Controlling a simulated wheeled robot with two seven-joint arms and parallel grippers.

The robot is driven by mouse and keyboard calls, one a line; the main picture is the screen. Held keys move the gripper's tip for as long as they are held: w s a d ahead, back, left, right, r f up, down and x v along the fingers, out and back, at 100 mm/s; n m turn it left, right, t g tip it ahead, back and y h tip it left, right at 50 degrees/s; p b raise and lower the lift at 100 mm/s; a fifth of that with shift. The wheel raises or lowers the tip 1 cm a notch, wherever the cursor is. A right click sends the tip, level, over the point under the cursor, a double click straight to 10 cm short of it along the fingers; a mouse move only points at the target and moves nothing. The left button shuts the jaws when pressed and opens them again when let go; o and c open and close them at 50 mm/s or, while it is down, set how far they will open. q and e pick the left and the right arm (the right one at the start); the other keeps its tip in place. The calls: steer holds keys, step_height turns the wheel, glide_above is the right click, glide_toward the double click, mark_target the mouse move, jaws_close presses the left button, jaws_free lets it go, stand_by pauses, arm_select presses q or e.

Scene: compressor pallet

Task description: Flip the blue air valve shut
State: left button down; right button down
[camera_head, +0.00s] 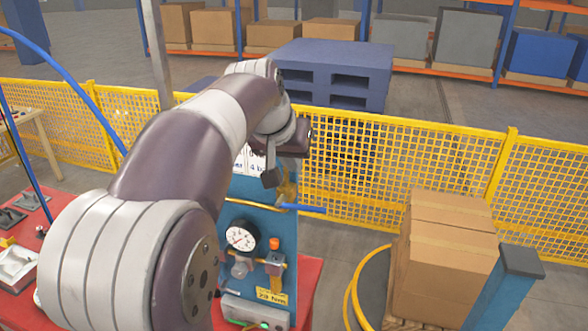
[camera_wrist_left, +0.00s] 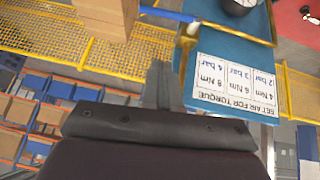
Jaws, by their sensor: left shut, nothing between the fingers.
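The blue air valve handle (camera_head: 307,209) sticks out sideways to the right from a brass valve body (camera_head: 286,198) on the blue panel (camera_head: 290,235). In the left wrist view the blue handle (camera_wrist_left: 168,15) lies near the top edge, beside the brass pipe. My left gripper (camera_head: 270,178) is shut and empty. It hangs above and left of the handle, in front of the panel's upper part, apart from the handle. Its closed fingers (camera_wrist_left: 160,85) also show in the left wrist view. My right gripper is out of view.
A pressure gauge (camera_head: 241,236) and an orange-capped fitting (camera_head: 274,244) sit lower on the panel. A torque label (camera_wrist_left: 224,88) is on the panel near the fingers. Cardboard boxes (camera_head: 445,260) stand to the right. A yellow mesh fence (camera_head: 400,170) runs behind.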

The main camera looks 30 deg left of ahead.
arm_select(q)
steer(key=b, duration=0.6)
glide_above(305, 208)
step_height(305, 208, down, 8)
steer(key=shift+w+r, duration=0.1)
steer(key=shift+w, duration=0.05)
step_height(305, 208, down, 2)
steer(key=shift+f+b, duration=0.2)
steer(key=shift+b, duration=0.75)
steer(key=shift+s+d+f+p, duration=0.2)
steer(key=shift+s+f+p, duration=0.25)
steer(key=shift+p, duration=0.25)
steer(key=shift+w, duration=0.2)
